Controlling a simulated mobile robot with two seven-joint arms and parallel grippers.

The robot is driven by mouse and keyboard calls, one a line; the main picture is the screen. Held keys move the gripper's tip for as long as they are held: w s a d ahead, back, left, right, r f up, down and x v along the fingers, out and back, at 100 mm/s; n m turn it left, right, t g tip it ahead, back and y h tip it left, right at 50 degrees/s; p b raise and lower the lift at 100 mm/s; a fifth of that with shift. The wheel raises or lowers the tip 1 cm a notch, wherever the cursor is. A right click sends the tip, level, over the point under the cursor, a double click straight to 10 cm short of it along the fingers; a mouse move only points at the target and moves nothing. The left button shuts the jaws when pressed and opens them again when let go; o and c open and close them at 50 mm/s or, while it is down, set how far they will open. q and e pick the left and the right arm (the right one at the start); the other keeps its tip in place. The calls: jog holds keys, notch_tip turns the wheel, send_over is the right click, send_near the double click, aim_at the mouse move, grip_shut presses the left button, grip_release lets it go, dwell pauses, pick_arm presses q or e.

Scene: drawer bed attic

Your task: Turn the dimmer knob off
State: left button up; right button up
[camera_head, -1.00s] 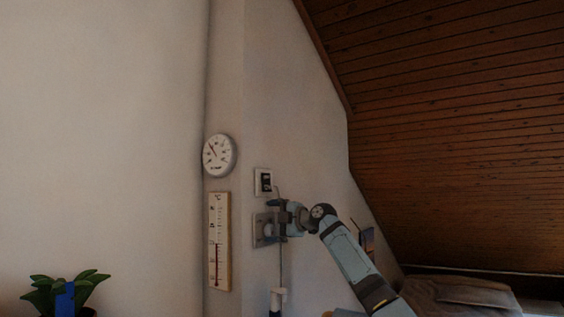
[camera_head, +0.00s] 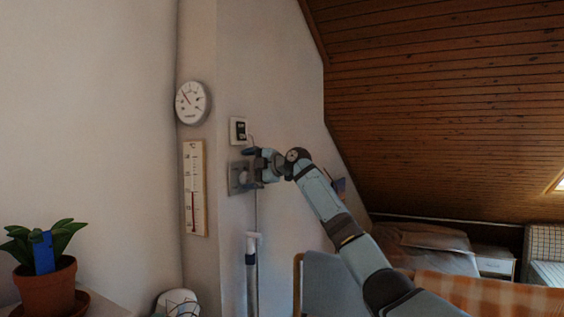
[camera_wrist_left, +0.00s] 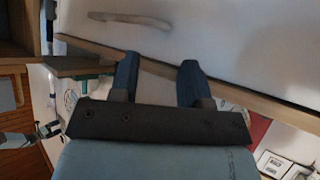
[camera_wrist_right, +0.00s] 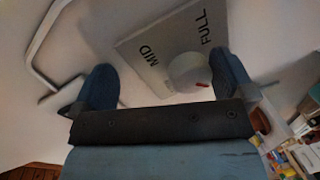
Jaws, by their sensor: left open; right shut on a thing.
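The dimmer is a grey square plate (camera_head: 233,181) on the wall with a round pale knob. In the right wrist view the plate (camera_wrist_right: 150,38) carries the words MID and FULL, and the knob (camera_wrist_right: 188,72) has a red mark near its right side. My right gripper (camera_head: 257,167) is at the plate and shut on the knob. In the right wrist view its blue fingers (camera_wrist_right: 165,80) stand on either side of the knob. My left gripper (camera_wrist_left: 158,75) is open and empty in the left wrist view, away from the dimmer.
A small white-framed switch (camera_head: 239,131) sits just above the dimmer. A round dial (camera_head: 192,103) and a long thermometer (camera_head: 195,188) hang to its left. A potted plant (camera_head: 46,287) stands at the lower left. A chair (camera_head: 325,285) is below my right arm.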

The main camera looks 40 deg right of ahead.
jog(key=shift+d+f, duration=0.2)
jog(key=shift+f, duration=0.25)
jog(key=shift+f+b, duration=0.3)
jog(key=shift+c, duration=1)
jog(key=shift+f, duration=0.25)
jog(key=shift+o, duration=0.7)
jog(key=shift+f+b, duration=0.2)
jog(key=shift+b, duration=0.1)
jog(key=shift+o, duration=0.3)
jog(key=shift+s+d+f, duration=0.1)
jog(key=shift+s, duration=0.2)
jog(key=s+d+b, duration=0.1)
jog(key=s+d, duration=0.1)
jog(key=shift+s+d, duration=0.1)
jog(key=shift+s, duration=0.3)
jog(key=shift+c, duration=1.4)
pick_arm(q)
jog(key=shift+w+d+f+b, duration=0.25)
jog(key=shift+f+b, duration=0.25)
jog(key=shift+b, duration=0.3)
jog(key=shift+w+d+f+b, duration=0.2)
jog(key=shift+f+b, duration=0.25)
jog(key=shift+b, duration=0.35)
pick_arm(e)
jog(key=a+f+v, duration=0.1)
jog(key=v, duration=0.7)
jog(key=shift+s+d, duration=0.25)
jog(key=shift+s, duration=0.45)
